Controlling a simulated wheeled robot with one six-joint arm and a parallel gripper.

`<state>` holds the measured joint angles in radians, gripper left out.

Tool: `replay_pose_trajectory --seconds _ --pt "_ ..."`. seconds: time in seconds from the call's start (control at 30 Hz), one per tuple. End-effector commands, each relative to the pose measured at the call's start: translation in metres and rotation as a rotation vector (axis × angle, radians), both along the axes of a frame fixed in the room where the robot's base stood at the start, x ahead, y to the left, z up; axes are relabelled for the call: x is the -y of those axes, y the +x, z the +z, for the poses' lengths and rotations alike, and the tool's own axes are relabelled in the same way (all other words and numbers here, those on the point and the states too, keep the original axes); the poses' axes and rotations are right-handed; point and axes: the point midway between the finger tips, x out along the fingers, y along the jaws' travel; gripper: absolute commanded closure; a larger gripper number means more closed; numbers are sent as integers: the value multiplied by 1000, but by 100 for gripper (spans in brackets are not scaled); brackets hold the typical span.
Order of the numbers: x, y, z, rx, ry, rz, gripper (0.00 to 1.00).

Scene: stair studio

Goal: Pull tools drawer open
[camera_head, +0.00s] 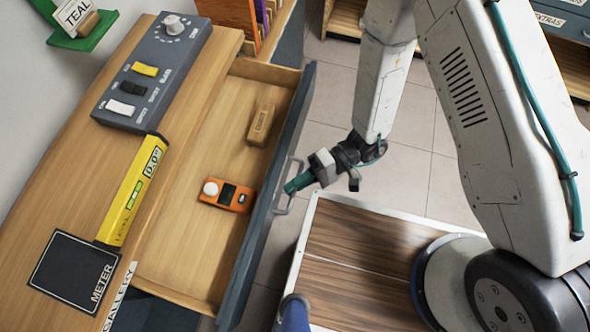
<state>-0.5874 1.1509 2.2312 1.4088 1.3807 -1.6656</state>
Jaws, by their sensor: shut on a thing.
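A drawer with a dark grey front (250,240) stands pulled out from the wooden cabinet, and its inside shows. A pale metal handle (282,209) is on the outer face of its front. My gripper (291,186) comes from the right with its green fingertips at the middle of the handle, and it is shut on it. The tips partly hide the handle. In the drawer lie an orange device (227,195) with a white dome and a tan block (262,124). No tools label is readable on the drawer front from here.
The cabinet top (190,110) holds a grey switch box (152,72), a yellow level (133,190) and a dark METER pad (75,270). A wood-topped platform (355,245) with white edges lies right of the drawer. Tiled floor (320,100) is clear behind it.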

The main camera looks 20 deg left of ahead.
Motion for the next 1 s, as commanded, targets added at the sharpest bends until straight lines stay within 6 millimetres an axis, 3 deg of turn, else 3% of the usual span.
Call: replay_pose_trajectory --seconds 0.5,0.53,0.6,1.0 --pt "3 -4 -1 1 0 16 100" --pt "3 -4 -1 1 0 16 84" --pt "3 -4 0 0 -1 15 68" --pt "9 3 1 0 0 12 68"
